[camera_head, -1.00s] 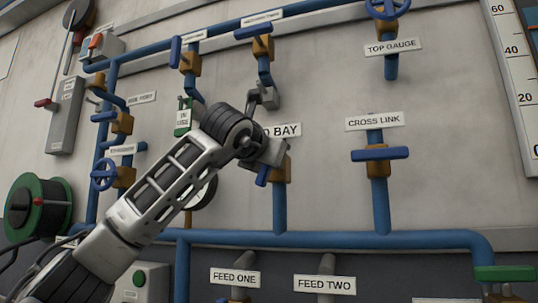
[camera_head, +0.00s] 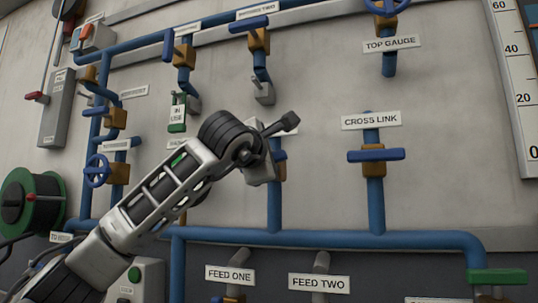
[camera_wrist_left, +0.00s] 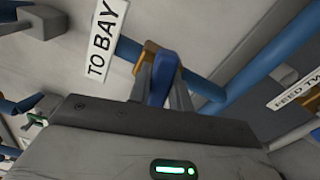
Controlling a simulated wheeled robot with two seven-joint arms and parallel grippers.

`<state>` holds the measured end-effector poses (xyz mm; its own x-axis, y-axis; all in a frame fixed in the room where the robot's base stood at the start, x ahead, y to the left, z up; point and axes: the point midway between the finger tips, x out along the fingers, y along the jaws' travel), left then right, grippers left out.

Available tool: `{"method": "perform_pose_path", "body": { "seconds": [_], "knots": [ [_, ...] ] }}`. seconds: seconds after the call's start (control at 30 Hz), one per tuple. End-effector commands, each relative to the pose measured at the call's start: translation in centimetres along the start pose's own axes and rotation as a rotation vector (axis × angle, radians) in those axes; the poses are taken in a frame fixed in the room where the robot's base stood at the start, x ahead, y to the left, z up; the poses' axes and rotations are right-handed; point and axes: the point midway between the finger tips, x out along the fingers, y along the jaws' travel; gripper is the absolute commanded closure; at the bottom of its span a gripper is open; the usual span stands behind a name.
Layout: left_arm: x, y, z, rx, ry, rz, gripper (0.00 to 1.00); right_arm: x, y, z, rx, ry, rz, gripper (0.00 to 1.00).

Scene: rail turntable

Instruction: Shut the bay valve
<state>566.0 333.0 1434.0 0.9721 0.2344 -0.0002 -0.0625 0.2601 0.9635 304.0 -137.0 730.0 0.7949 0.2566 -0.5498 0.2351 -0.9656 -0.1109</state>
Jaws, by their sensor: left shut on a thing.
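The bay valve has an orange body (camera_head: 280,167) on a vertical blue pipe in the middle of the head view. In the left wrist view its "TO BAY" label (camera_wrist_left: 108,40) is readable, and its blue handle (camera_wrist_left: 163,72) stands between the fingers. My left gripper (camera_head: 264,168) is at the valve and shut on that handle; the fingers also show in the left wrist view (camera_wrist_left: 162,82). In the head view my gripper and wrist hide the handle and most of the label. The handle's exact angle to the pipe is hard to tell. My right gripper is out of view.
The cross link valve (camera_head: 374,155), with its blue handle crosswise, is to the right. Another blue-handled valve (camera_head: 257,34) is above. A horizontal blue pipe (camera_head: 330,238) runs below.

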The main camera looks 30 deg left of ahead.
Motion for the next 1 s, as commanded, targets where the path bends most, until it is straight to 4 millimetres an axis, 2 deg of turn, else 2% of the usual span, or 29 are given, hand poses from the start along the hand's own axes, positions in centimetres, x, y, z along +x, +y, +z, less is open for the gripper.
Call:
{"method": "perform_pose_path", "body": {
  "seconds": [0.2,0.43,1.0],
  "knots": [
    [-0.01,-0.25,0.09,0.152,-0.002,-0.002,1.0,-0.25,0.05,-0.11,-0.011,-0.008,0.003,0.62],
    [0.01,-0.46,0.03,0.248,-0.002,-0.002,1.0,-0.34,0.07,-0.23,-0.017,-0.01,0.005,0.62],
    [0.01,-0.65,0.04,0.291,-0.003,-0.003,1.0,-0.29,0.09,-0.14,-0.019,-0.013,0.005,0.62]
  ]
}}
